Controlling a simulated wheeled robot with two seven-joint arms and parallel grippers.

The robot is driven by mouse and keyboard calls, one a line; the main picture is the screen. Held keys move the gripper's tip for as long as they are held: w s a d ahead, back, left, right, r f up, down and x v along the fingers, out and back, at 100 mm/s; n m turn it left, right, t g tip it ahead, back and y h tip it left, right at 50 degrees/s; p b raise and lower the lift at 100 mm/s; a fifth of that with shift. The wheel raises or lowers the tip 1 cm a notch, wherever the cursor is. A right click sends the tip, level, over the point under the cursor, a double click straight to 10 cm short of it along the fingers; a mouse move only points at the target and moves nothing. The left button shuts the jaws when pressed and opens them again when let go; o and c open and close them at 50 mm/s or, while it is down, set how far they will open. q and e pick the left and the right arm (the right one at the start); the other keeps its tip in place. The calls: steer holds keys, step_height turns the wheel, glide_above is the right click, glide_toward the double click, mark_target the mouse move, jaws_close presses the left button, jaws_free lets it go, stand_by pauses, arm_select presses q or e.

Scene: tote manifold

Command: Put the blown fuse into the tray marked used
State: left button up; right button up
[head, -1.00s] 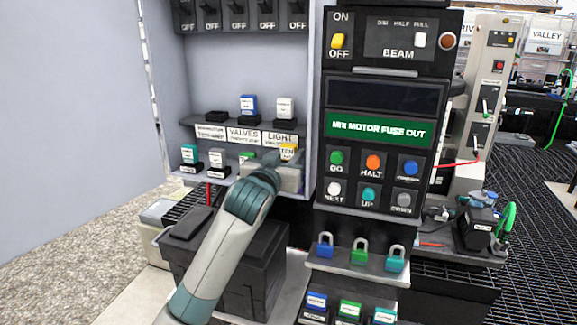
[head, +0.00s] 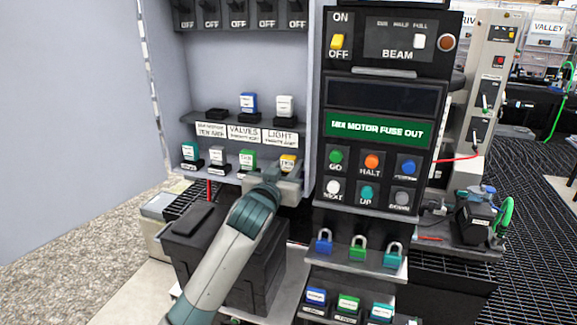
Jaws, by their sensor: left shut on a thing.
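My left gripper (head: 283,178) is at the right end of the cabinet's lower shelf, just below a yellow-topped fuse (head: 288,162). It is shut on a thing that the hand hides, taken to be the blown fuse. On the upper shelf, the left mount (head: 213,114) is empty, while a blue-topped fuse (head: 248,102) and a white fuse (head: 285,106) stand in the others. The screen (head: 378,128) reads that the mix motor fuse is out. I cannot make out a tray marked used. My right gripper is out of view.
The lower shelf also holds teal (head: 190,152), white (head: 217,156) and green (head: 247,158) fuses. A black bin (head: 225,262) stands below my left arm. Padlocks (head: 358,247) stand on a shelf under the control panel (head: 372,175).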

arm_select(q)
steer(key=o, duration=1)
steer(key=shift+c, duration=0.2)
steer(key=shift+o, duration=0.3)
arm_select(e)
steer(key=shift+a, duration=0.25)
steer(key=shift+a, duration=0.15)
arm_select(q)
steer(key=shift+r, duration=0.15)
steer(key=shift+s+a, duration=0.1)
steer(key=shift+s, duration=0.3)
steer(key=b+v, duration=0.4)
steer(key=v, duration=0.7)
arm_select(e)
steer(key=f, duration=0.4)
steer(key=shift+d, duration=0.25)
